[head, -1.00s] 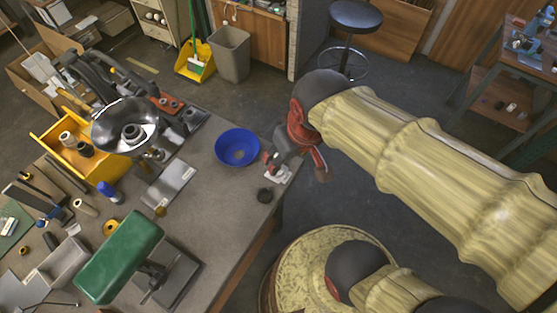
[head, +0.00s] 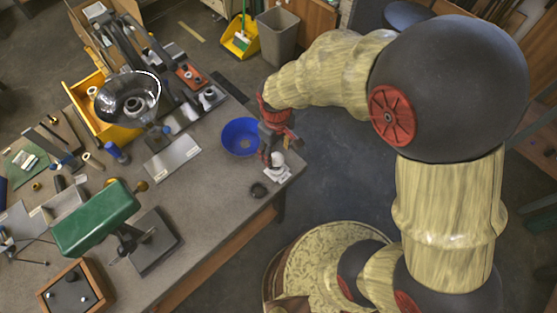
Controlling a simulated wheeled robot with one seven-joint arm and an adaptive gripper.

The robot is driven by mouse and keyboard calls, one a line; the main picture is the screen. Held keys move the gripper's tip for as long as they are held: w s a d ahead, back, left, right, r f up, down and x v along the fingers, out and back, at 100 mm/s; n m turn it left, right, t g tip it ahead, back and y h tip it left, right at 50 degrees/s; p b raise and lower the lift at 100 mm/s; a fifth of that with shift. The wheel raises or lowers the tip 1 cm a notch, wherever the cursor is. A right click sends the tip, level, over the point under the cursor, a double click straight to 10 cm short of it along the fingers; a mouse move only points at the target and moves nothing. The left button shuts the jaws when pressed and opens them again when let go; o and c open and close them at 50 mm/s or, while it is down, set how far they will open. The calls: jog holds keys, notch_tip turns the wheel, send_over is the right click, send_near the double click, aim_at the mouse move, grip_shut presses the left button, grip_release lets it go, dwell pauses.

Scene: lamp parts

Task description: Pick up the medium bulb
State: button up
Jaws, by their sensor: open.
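My gripper (head: 274,150), dark with red parts, points down over the right edge of the grey workbench (head: 215,210), just right of a blue bowl (head: 240,137). It is open. A small white rounded thing (head: 278,159) shows at its fingertips, above a white patch on the bench. It may be the medium bulb, but it is too small to be sure. I cannot tell whether the fingers touch it. No other bulb is clear enough to name.
A green lamp head (head: 96,217), a yellow bin (head: 97,110) and a shiny metal bowl-shaped shade (head: 128,97) crowd the left. The bench middle is fairly clear.

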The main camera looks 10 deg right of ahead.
aim_at(276, 156)
jog(key=shift+w+f+b, duration=0.1)
jog(key=shift+f+b, duration=0.6)
jog(key=shift+f, duration=2.1)
jog(key=c, duration=0.3)
jog(key=c, duration=0.8)
